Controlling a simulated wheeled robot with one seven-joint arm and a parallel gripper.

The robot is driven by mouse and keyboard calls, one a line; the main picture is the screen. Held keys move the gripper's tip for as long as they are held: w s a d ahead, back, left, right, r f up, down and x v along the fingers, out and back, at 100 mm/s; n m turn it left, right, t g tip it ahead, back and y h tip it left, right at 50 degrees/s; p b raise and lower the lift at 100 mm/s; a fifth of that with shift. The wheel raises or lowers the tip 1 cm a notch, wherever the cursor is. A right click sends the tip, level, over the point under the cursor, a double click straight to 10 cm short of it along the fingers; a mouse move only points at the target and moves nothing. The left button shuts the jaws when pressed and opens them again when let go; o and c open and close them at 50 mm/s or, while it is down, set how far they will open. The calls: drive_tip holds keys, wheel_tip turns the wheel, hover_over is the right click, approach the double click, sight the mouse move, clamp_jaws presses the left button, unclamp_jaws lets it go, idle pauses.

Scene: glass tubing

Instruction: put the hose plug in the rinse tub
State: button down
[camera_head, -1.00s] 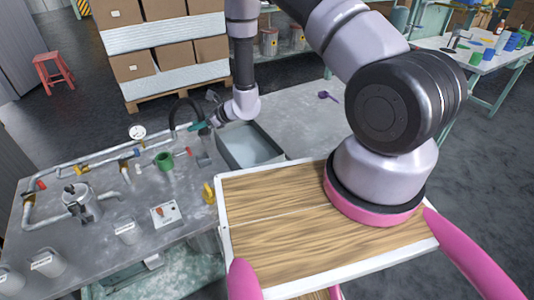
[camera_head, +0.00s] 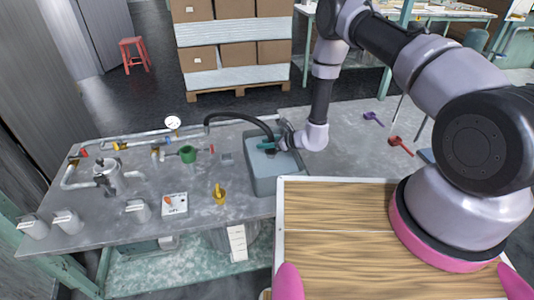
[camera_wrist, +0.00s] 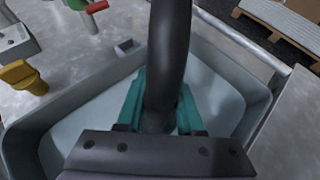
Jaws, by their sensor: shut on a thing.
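The rinse tub (camera_head: 262,178) is a grey rectangular basin at the right part of the metal bench. Its rim and pale floor (camera_wrist: 218,100) fill much of the wrist view. My gripper (camera_head: 268,146) is over the tub, with teal fingers (camera_wrist: 158,105) shut on the end of a black hose (camera_wrist: 170,50). The hose (camera_head: 240,116) arches from the pipework to the gripper. A plug is not clearly distinguishable; the held end is partly hidden between the fingers. Whether it touches the tub floor I cannot tell.
A yellow fitting (camera_head: 219,195) and a switch box (camera_head: 174,204) stand left of the tub. Purple (camera_head: 373,117) and red (camera_head: 400,144) scoops lie on the clear bench at right.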

drive_tip(key=shift+a+f, duration=0.1)
drive_tip(key=shift+f, duration=1.9)
drive_tip(key=shift+f, duration=0.15)
drive_tip(key=c, duration=0.5)
unclamp_jaws()
drive_tip(key=shift+c, duration=0.2)
drive_tip(key=shift+r, duration=0.2)
drive_tip(key=v, duration=1.2)
